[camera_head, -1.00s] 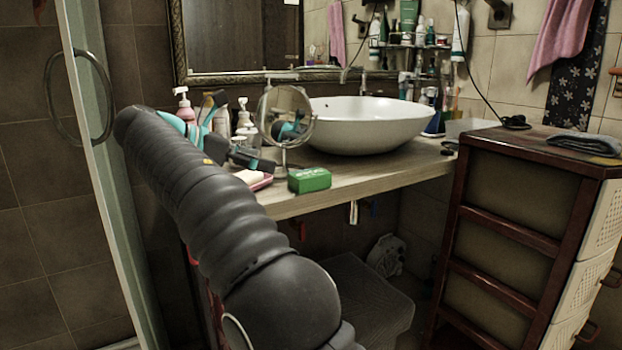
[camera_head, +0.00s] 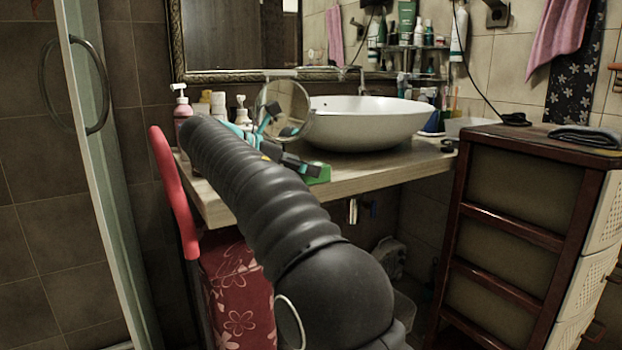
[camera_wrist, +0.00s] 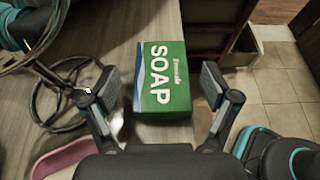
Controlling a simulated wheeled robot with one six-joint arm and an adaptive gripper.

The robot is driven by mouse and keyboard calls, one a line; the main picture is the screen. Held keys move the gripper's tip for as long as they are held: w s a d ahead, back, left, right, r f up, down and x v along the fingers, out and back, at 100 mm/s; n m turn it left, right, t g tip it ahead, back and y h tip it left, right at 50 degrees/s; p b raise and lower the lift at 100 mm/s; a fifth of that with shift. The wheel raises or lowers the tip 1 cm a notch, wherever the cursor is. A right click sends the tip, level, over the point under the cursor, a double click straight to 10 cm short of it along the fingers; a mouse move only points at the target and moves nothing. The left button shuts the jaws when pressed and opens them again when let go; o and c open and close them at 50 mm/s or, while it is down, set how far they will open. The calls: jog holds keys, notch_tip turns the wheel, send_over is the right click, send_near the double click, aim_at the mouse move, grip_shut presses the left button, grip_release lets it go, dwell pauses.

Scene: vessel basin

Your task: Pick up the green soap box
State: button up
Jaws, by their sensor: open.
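The green soap box (camera_wrist: 163,77) lies on the wooden counter near its front edge, with white "SOAP" lettering facing up in the wrist view. In the head view only part of the soap box (camera_head: 319,174) shows behind my arm. My gripper (camera_wrist: 157,88) is open, with one finger on each side of the near part of the box in the wrist view. Gaps show between the fingers and the box, so nothing is held. In the head view my gripper (camera_head: 300,155) is at the counter, partly hidden by my arm.
A round mirror (camera_head: 286,107) on a wire stand (camera_wrist: 62,92) is close left of the box. A pink dish (camera_wrist: 62,157) is near the left finger. A white basin (camera_head: 368,122) and several bottles stand behind. A drawer cabinet (camera_head: 512,215) is at right.

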jog(key=shift+x, duration=0.85)
jog(key=shift+r, duration=0.1)
jog(key=c, duration=1.4)
